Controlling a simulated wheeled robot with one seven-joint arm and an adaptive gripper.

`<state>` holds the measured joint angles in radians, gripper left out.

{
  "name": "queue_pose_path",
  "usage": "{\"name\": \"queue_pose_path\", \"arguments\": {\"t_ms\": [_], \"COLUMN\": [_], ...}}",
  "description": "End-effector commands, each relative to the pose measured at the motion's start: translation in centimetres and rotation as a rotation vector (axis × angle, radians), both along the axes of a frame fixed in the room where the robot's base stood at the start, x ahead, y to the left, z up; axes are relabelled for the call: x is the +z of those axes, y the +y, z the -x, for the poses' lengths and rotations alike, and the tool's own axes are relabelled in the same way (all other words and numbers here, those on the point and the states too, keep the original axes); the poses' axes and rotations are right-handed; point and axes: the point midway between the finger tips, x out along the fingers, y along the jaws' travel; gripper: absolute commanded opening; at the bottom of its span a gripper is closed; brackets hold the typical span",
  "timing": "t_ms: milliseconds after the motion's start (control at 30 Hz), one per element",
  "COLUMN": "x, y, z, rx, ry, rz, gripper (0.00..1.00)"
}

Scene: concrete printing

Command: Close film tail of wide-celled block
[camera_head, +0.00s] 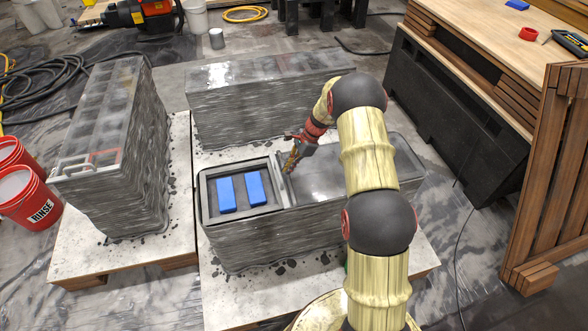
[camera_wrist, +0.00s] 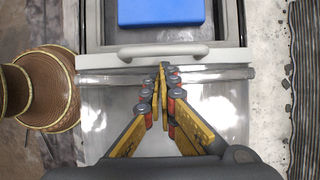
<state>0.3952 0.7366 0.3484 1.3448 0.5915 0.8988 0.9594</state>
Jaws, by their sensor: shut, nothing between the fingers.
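The wide-celled block (camera_head: 275,240) is a grey layered concrete block on a pale board, in front. Its left cell is open, with two blue pieces (camera_head: 225,193) inside. Clear film (camera_head: 320,180) covers the part to the right. A pale bar with a handle (camera_wrist: 165,52) crosses the block at the open cell's edge. The rolled film tail (camera_wrist: 110,78) lies along the bar on the film side. My gripper (camera_head: 287,172) is shut and empty. In the wrist view its fingertips (camera_wrist: 163,70) are over the roll, by the bar; contact cannot be told.
A film-covered block (camera_head: 145,150) with smaller cells stands at left, and another block (camera_head: 260,105) stands behind. Red buckets (camera_head: 25,195) are at far left. A wooden workbench (camera_head: 500,50) is at right. Wet plastic sheeting covers the floor.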

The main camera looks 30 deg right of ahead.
Motion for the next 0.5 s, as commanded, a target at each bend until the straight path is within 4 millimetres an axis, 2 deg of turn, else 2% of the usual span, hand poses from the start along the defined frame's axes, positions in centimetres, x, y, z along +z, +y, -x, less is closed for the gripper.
{"name": "queue_pose_path", "arguments": {"t_ms": [333, 500], "x": [0.0, 0.2], "y": [0.1, 1.6], "z": [0.0, -0.3], "rx": [0.0, 0.001], "ry": [0.0, 0.0], "rz": [0.0, 0.0], "gripper": [0.0, 0.0]}}
